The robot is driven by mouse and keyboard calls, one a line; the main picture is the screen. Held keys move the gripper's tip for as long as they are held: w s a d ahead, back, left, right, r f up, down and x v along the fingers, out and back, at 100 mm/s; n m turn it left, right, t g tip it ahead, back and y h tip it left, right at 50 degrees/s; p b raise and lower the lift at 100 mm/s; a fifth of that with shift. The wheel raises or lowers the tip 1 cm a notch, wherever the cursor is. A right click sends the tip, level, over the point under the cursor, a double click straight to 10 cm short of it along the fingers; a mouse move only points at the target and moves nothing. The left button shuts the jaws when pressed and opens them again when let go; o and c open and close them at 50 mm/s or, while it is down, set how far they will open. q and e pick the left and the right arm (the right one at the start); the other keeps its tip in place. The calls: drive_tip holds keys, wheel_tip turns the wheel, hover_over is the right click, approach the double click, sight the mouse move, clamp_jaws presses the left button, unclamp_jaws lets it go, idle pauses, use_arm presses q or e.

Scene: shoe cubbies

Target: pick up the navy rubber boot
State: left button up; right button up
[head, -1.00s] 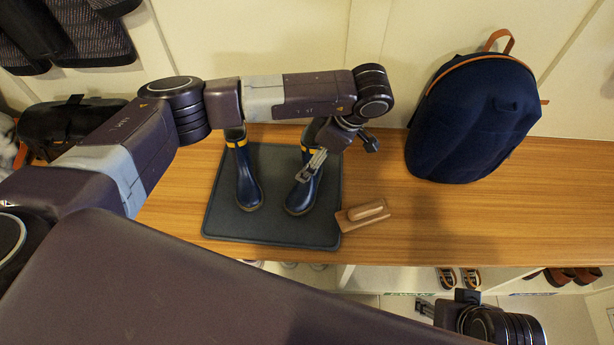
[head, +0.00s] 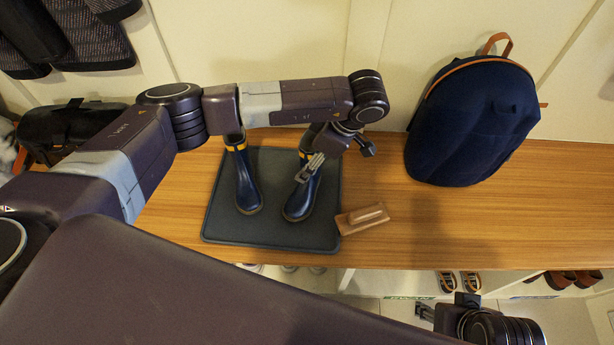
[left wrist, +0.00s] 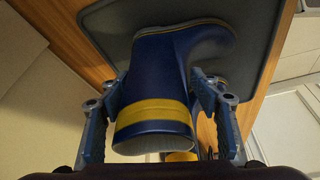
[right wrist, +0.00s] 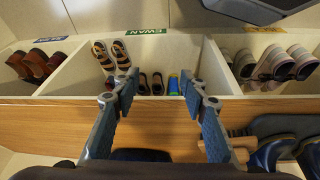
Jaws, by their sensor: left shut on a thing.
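Two navy rubber boots with yellow bands stand on a dark mat (head: 270,233) on the wooden bench top. My left gripper (head: 308,170) is at the upper shaft of the right-hand boot (head: 299,203). In the left wrist view the boot (left wrist: 155,85) fills the space between the fingers of the left gripper (left wrist: 160,115), which is shut on its shaft just by the yellow band. I cannot tell whether its sole is clear of the mat. The other boot (head: 247,187) stands to the left, its top partly behind my arm. My right gripper (right wrist: 160,85) is open and empty.
A wooden brush (head: 362,219) lies at the mat's right edge. A navy backpack (head: 474,122) stands on the bench at the right, and a black bag (head: 68,130) at the left. Cubbies with shoes (right wrist: 270,65) are under the bench. The bench right of the brush is clear.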

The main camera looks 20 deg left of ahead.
use_arm(q)
drive_tip(key=shift+s+f, duration=0.15)
drive_tip(key=shift+s, duration=0.05)
